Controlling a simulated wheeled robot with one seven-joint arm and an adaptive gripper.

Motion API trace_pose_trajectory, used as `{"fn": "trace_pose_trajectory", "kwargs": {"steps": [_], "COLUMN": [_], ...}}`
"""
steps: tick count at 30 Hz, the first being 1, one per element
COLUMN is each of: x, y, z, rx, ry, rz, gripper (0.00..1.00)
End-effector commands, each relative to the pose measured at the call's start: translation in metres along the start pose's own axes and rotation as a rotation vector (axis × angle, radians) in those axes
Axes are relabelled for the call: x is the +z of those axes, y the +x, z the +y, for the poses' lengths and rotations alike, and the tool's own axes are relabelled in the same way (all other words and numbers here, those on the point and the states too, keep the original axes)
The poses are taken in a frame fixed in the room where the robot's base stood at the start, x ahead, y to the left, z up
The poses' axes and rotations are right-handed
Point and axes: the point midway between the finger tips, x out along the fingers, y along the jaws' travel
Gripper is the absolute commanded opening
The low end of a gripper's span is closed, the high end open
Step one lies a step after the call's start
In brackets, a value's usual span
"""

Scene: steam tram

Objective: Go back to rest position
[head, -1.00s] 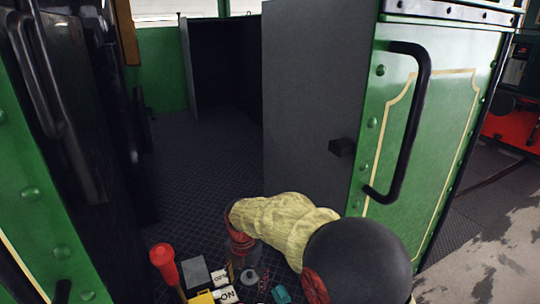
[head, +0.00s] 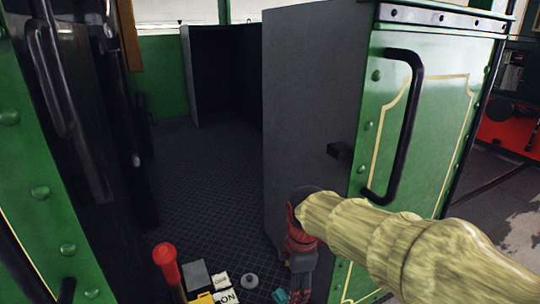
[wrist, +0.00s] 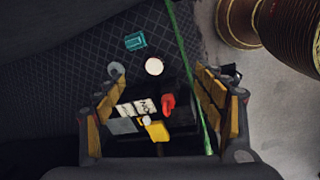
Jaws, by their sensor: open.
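My gripper (wrist: 160,110) is open in the wrist view, with its two padded fingers wide apart and nothing between them touching either pad. In the head view my gripper (head: 302,282) hangs at the lower middle, in front of the tram's open doorway and beside the green panel. My arm comes in from the lower right and bends down at the wrist. Below the fingers, the wrist view shows a group of small things, among them a red piece (wrist: 168,103), a yellow piece (wrist: 156,131) and a round pale piece (wrist: 154,66).
The green panel (head: 425,130) with its black handrail (head: 415,120) stands close to my arm. A red-topped lever (head: 166,258), a grey block (head: 196,273) and a teal piece (head: 280,296) are at the bottom. The patterned tram floor (head: 190,170) beyond is clear.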

Motion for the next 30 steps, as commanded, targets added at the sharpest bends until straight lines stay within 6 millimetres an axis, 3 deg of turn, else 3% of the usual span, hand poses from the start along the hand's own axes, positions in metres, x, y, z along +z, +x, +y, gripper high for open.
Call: {"fn": "trace_pose_trajectory", "kwargs": {"steps": [1,3,9,15,18,23,30], "x": [0.015,0.031,0.07,0.093,0.099,0.102,0.103], "y": [-0.018,-0.037,-0.075,-0.089,-0.09,-0.089,-0.089], "z": [-0.014,-0.035,-0.1,-0.161,-0.181,-0.196,-0.197], "rx": [0.031,0.066,0.167,0.253,0.279,0.299,0.299], "ry": [0.13,0.326,0.881,1.371,1.537,1.668,1.685], "rz": [0.0,0.005,0.045,0.117,0.15,0.179,0.182], "gripper": [0.7,0.7,0.7,0.7,0.7,0.7,0.7]}}
